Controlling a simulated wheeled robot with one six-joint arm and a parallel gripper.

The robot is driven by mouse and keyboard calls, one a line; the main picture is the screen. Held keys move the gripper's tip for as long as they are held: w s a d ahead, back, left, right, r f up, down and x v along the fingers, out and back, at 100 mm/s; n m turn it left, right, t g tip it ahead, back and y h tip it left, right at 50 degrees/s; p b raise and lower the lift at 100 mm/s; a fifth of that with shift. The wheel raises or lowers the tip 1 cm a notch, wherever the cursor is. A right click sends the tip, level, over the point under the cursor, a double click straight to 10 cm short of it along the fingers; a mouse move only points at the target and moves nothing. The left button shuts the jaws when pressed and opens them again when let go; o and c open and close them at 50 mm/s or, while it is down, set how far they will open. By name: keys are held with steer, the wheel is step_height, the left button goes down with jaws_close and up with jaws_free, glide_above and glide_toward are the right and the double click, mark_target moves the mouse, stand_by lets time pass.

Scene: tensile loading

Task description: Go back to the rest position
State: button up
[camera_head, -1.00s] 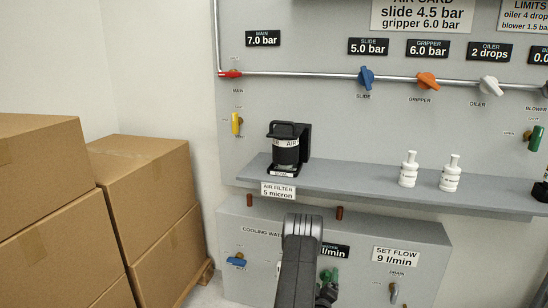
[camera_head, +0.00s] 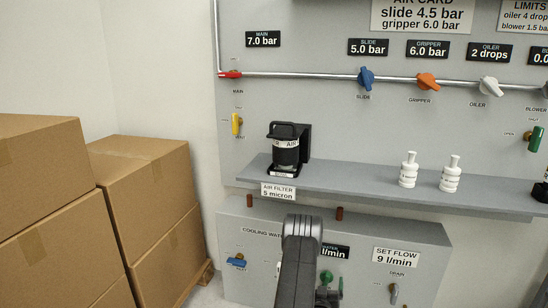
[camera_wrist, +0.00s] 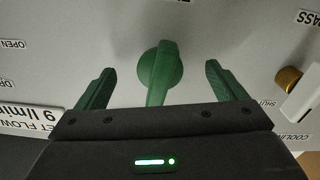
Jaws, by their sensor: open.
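My gripper (camera_wrist: 159,66) is open, with its two green fingers apart in the wrist view. A green valve handle (camera_wrist: 160,72) on the grey panel lies between the fingers, with a gap on each side. The handle points toward the gripper's palm. Its lower end is close to the palm edge, and I cannot tell whether they touch. In the head view my gripper is low in the picture, in front of the lower grey box (camera_head: 400,240), partly hidden by my arm. Green parts (camera_head: 326,277) show there.
A grey shelf (camera_head: 360,182) juts out above, bearing a black air filter (camera_head: 286,148) and two white bottles (camera_head: 408,170). A blue valve (camera_head: 236,261) and a drain valve (camera_head: 393,293) flank my arm. Cardboard boxes (camera_head: 150,215) stand left. A brass fitting (camera_wrist: 288,78) shows right of the gripper.

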steer(key=m, duration=0.4)
steer(key=shift+m, duration=1.7)
steer(key=shift+r, duration=0.1)
